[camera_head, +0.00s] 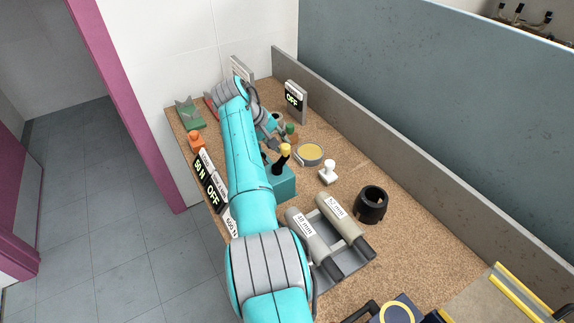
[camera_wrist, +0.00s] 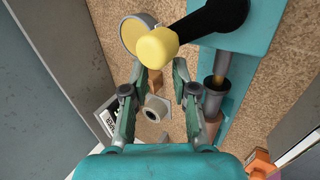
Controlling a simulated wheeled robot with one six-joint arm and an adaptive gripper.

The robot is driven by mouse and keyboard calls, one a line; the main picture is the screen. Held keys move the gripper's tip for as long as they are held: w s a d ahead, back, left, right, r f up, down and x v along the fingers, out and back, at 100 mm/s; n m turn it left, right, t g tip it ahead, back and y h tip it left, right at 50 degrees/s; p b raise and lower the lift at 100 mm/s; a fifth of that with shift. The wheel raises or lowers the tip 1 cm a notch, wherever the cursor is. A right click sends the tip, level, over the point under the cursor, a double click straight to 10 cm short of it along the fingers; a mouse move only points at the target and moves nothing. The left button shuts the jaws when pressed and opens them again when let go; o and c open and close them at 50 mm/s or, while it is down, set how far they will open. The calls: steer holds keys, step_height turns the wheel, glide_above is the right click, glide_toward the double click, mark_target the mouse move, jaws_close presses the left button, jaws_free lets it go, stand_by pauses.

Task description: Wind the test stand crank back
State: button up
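The test stand (camera_head: 283,184) is a teal block in mid-bench in the head view; its teal body (camera_wrist: 263,22) fills the upper right of the wrist view. Its crank is a black arm (camera_wrist: 208,17) ending in a yellow knob (camera_wrist: 157,47); the knob also shows in the head view (camera_head: 286,148). My gripper (camera_wrist: 159,68) is open, its two fingers apart and empty. The knob lies just past the fingertips, in line with the gap. I cannot tell whether they touch. In the head view my arm partly hides the gripper and the stand's left side.
A yellow-topped disc (camera_head: 309,151), a white-knobbed piece (camera_head: 328,172) and a black ring (camera_head: 371,205) stand right of the stand. Labelled grey cylinders (camera_head: 340,218) lie nearer. A low wall (camera_head: 400,160) edges the bench.

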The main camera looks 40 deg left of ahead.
mark_target(286, 147)
steer(key=shift+s+d, duration=0.15)
steer(key=shift+d, duration=0.75)
steer(key=shift+s+d, duration=0.1)
steer(key=shift+d, duration=0.8)
steer(key=shift+o, duration=0.2)
jaws_close()
steer(key=n+y, duration=0.1)
steer(key=a+n, duration=0.1)
steer(key=n, duration=0.1)
steer(key=a+n+y, duration=0.1)
steer(key=shift+s+n+y, duration=0.3)
steer(key=shift+n, duration=0.1)
steer(key=shift+s+a+n+y, duration=0.25)
steer(key=shift+n+y, duration=0.2)
steer(key=shift+n, duration=0.35)
steer(key=shift+s+a+n+y, duration=0.2)
steer(key=shift+n+y, duration=0.2)
steer(key=shift+n, duration=0.4)
steer(key=shift+s+a+n+y, duration=0.25)
steer(key=shift+n+y, duration=0.2)
steer(key=shift+n, duration=0.35)
